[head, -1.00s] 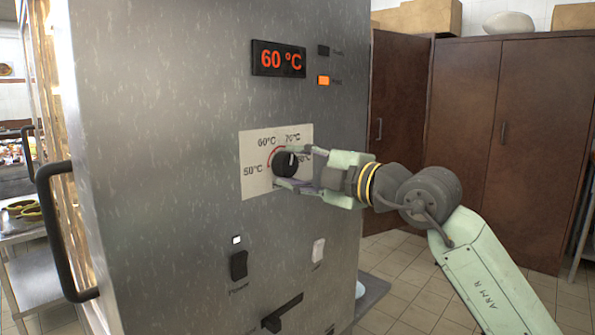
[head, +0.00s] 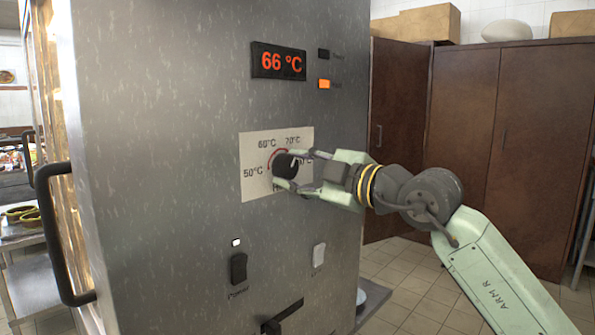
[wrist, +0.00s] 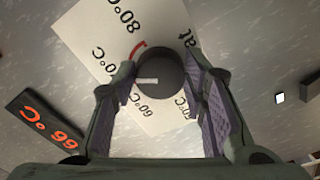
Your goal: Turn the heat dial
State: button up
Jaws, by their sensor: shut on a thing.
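The heat dial (head: 285,165) is a round black knob on a white label plate (head: 257,181) with printed temperatures. My gripper (head: 294,170) reaches it from the right and is shut on it, one finger above and one below. In the wrist view, the dial (wrist: 159,80) with its white pointer mark sits between the purple-padded fingers of my gripper (wrist: 160,100). The display (head: 279,61) above reads 66 °C in orange; it also shows in the wrist view (wrist: 45,122).
An orange light (head: 324,84) glows beside the display. Below the dial are a power switch (head: 238,268), another white switch (head: 318,255) and a black lever (head: 283,318). A door handle (head: 58,235) sticks out at left. Brown cupboards (head: 465,150) stand behind my arm.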

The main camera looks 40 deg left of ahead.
jog(key=o, duration=1.1)
jog(key=shift+o, duration=0.2)
jog(key=s+d, duration=0.1)
jog(key=d, duration=1.1)
